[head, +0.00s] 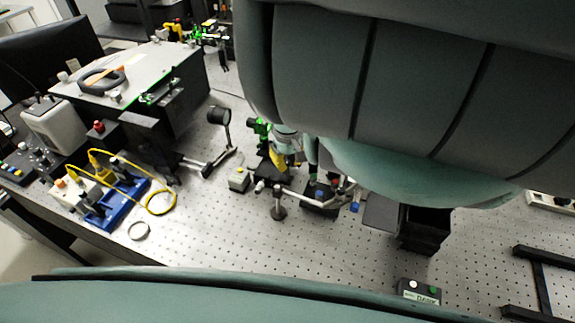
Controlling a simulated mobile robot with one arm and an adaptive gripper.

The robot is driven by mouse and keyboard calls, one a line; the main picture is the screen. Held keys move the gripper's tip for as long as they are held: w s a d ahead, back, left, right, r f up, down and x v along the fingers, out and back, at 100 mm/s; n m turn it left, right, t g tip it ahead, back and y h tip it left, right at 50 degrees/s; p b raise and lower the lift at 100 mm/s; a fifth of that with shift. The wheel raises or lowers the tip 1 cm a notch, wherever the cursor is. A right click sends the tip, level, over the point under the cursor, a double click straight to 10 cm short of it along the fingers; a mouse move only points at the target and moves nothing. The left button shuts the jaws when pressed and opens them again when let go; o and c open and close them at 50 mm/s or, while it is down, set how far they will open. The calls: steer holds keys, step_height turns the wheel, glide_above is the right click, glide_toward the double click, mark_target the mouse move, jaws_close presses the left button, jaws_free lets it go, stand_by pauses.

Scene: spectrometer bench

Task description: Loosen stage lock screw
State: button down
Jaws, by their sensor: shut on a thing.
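The end of my arm, with my gripper (296,148), shows small beneath the large arm links at the stage assembly in the middle of the bench. The gripper is shut on a small part there, which by its place is the stage lock screw; the screw itself is too small and covered to make out. The stage assembly (272,172) is dark with yellow and green parts and stands on the perforated bench top. My arm covers much of the area to its upper right.
A black mount with a round head (218,116) stands left of the stage. A blue tray (108,205) with a yellow cable (160,202) lies left. The bench front (215,235) is mostly clear.

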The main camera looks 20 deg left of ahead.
mark_target(288, 161)
steer(key=n+b, duration=0.1)
steer(key=n, duration=0.2)
steer(key=shift+f+n, duration=0.1)
steer(key=shift+n, duration=0.2)
steer(key=shift+n+b, duration=0.45)
steer(key=shift+n, duration=0.95)
steer(key=c, duration=0.9)
jaws_free()
steer(key=shift+c, duration=0.2)
steer(key=shift+w+r, duration=0.15)
steer(key=shift+r, duration=3.7)
